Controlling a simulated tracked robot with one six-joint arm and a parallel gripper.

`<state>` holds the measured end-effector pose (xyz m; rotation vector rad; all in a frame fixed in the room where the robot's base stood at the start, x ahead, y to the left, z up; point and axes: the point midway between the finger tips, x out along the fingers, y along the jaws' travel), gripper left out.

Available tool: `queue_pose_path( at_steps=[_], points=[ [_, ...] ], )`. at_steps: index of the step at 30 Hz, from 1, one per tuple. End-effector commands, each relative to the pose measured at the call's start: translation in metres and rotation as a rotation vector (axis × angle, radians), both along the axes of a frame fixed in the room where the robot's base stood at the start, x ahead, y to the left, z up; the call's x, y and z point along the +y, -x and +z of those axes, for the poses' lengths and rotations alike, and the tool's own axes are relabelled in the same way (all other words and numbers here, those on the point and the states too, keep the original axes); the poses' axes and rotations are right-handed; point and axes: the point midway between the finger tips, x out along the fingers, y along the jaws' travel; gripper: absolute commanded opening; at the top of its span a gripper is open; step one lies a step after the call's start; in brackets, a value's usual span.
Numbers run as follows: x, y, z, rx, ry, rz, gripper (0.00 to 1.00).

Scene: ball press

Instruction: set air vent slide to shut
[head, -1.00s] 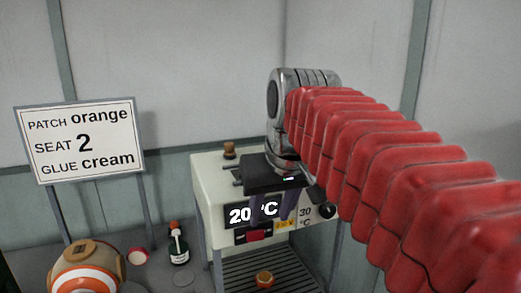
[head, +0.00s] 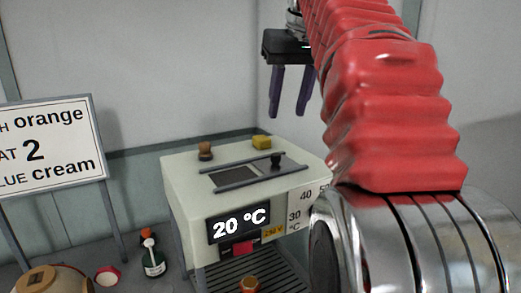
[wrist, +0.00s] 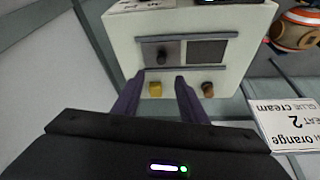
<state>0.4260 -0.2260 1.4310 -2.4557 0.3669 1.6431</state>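The air vent on top of the white machine (head: 190,180) has a dark opening (head: 232,180) on the left and a grey slide plate (head: 290,168) with a black knob (head: 276,159) on the right, between two rails. The opening shows uncovered. In the wrist view, the knob (wrist: 161,55) and plate are left of the dark opening (wrist: 206,52). My gripper (head: 288,112) is raised above the back of the machine, fingers down, apart and empty. Its fingertips (wrist: 158,76) also show in the wrist view, clear of the knob.
A brown stopper (head: 205,151) and a yellow block (head: 262,142) sit at the machine's back edge. The front has a 20 °C display (head: 240,223) and a red piece (head: 243,248). A sign (head: 50,145), a bottle (head: 153,260) and a striped ball (wrist: 297,28) are beside it.

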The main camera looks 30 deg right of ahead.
Motion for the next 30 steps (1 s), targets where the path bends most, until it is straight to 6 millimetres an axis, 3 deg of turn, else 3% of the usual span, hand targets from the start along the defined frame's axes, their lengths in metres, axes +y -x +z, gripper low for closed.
queue_pose_path(
  at_steps=[14,30],
  points=[
    [0.004,-0.005,-0.007,0.000,0.000,0.012,0.39],
    [-0.002,-0.030,-0.070,0.003,-0.002,0.013,0.39]
  ],
)
